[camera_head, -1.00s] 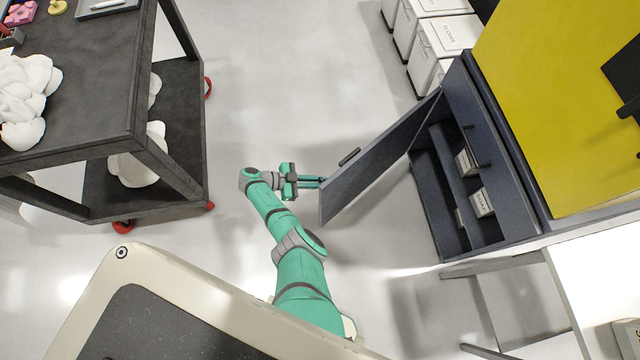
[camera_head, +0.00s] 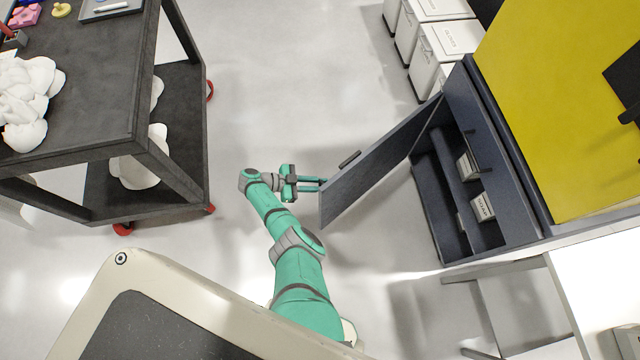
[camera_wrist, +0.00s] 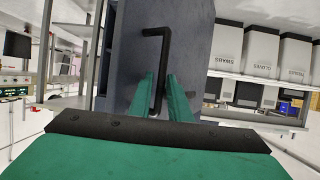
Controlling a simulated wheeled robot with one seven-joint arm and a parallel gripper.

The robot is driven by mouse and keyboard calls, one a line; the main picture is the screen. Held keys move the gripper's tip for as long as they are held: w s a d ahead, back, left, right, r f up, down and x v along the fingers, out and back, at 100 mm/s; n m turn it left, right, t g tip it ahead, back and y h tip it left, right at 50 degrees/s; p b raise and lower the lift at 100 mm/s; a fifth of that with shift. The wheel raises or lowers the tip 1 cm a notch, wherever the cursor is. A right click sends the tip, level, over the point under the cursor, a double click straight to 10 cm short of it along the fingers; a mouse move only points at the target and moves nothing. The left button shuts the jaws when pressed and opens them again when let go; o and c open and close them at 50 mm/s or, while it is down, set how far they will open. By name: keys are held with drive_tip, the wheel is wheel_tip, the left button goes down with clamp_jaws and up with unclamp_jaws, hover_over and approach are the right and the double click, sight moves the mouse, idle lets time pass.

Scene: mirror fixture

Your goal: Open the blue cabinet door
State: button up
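The blue-grey cabinet door (camera_head: 375,165) stands swung well out from the cabinet (camera_head: 452,200), whose shelves are exposed. A black bar handle (camera_head: 349,159) is on the door's outer face. My gripper (camera_head: 322,184) is at the door's free end, with its two green fingers apart. In the wrist view, the door (camera_wrist: 190,45) is ahead and the handle (camera_wrist: 166,60) runs down between the open fingers (camera_wrist: 162,90) in the picture. The fingers do not look closed on the handle. Whether a fingertip touches the door is unclear.
Small labelled boxes (camera_head: 483,206) sit on the cabinet shelves. White bins (camera_head: 447,42) stand behind the door at the top. A dark cart (camera_head: 180,130) with red wheels is on the left. The floor between cart and door is clear.

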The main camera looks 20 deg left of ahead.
drive_tip(key=v, duration=1)
drive_tip(key=shift+a, duration=0.2)
drive_tip(key=shift+s+r, duration=0.15)
